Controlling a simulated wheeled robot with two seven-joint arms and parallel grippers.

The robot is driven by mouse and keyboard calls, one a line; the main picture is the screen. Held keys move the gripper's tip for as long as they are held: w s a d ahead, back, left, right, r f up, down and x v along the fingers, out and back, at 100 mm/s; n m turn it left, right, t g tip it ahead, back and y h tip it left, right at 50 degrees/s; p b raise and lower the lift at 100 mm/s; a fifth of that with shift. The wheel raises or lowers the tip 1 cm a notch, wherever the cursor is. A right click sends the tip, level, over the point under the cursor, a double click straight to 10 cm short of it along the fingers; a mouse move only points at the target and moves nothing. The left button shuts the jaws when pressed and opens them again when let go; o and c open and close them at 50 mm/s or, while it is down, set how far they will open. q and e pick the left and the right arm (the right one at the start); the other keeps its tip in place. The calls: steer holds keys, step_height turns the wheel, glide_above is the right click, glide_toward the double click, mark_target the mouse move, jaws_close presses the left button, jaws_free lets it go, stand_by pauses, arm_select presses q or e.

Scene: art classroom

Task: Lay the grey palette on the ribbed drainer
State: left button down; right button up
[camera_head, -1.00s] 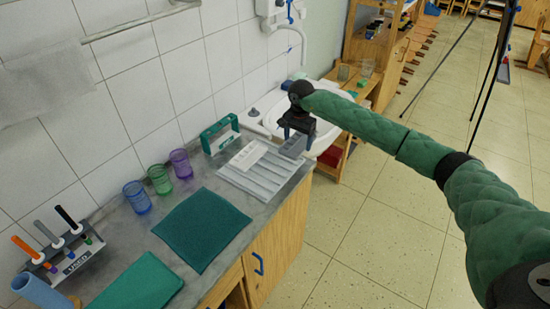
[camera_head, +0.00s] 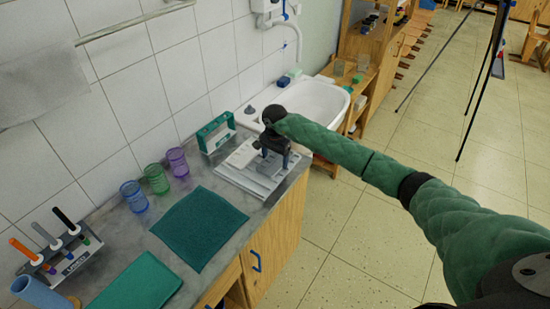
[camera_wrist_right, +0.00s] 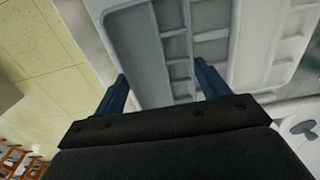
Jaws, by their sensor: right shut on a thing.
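My right gripper (camera_head: 273,160) is over the ribbed drainer (camera_head: 242,183) beside the sink. In the right wrist view its two blue fingers (camera_wrist_right: 163,88) are closed on the grey palette (camera_wrist_right: 148,48), which shows several compartments. In the head view the gripper largely hides this palette. A white palette (camera_head: 241,154) lies on the drainer just left of the gripper; a pale compartmented piece (camera_wrist_right: 268,50) also shows beside the grey palette in the wrist view. I cannot tell whether the grey palette touches the drainer. My left gripper is not in view.
A green-framed holder (camera_head: 215,133) stands behind the drainer by the wall. The sink (camera_head: 315,100) is behind and to the right. Purple (camera_head: 178,162), green (camera_head: 156,178) and blue (camera_head: 134,196) cups stand left. A dark green cloth (camera_head: 198,227) lies in front.

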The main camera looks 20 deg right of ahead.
steer(key=o, duration=1)
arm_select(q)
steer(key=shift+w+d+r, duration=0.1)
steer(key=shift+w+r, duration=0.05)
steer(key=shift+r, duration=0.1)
arm_select(e)
steer(key=shift+r, duration=0.1)
